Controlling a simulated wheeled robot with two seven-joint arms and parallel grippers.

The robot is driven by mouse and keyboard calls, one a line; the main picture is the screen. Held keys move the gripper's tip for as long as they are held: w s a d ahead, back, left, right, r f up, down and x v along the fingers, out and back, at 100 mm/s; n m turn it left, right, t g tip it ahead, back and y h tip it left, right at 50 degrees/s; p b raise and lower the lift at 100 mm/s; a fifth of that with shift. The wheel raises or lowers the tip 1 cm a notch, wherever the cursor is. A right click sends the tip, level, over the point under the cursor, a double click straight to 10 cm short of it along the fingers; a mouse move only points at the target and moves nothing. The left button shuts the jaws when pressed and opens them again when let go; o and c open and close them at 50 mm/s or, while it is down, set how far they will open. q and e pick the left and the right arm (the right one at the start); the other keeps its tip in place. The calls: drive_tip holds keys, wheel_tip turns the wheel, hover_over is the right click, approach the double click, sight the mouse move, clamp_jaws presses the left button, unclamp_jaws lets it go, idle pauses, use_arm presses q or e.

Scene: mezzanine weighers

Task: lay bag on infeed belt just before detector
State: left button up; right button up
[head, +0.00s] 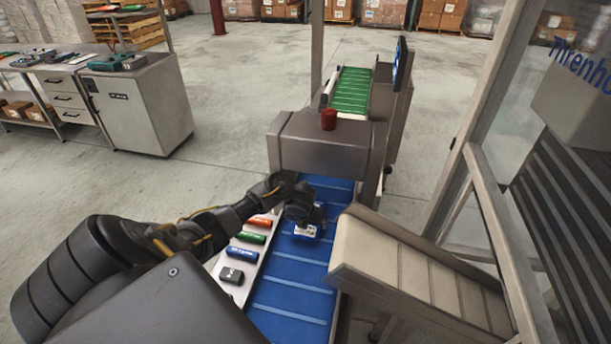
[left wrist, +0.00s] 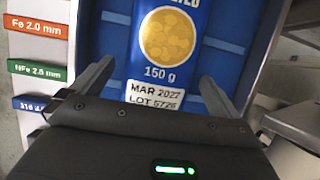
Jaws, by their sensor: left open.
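A blue and white bag (head: 305,232) lies on the blue infeed belt (head: 290,295), a little in front of the grey detector (head: 327,155). In the left wrist view the bag (left wrist: 168,40) shows a round yellow picture, "150 g" and a white date label; its far end is cut off by the frame. My left gripper (head: 304,217) is over the bag and partly hides it in the head view. Its fingers (left wrist: 156,75) are open, one on each side of the bag's near end, with gaps visible. My right gripper is not in view.
A ledge left of the belt holds orange (head: 259,222), green (head: 251,238), blue (head: 242,254) and dark (head: 232,276) test pieces. A beige conveyor (head: 405,262) slopes beside the belt's right. A red beacon (head: 328,120) tops the detector; a green belt (head: 352,92) lies beyond.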

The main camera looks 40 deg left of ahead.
use_arm(q)
drive_tip(key=p+v, duration=0.4)
drive_tip(key=v, duration=0.6)
drive_tip(key=shift+s, duration=0.2)
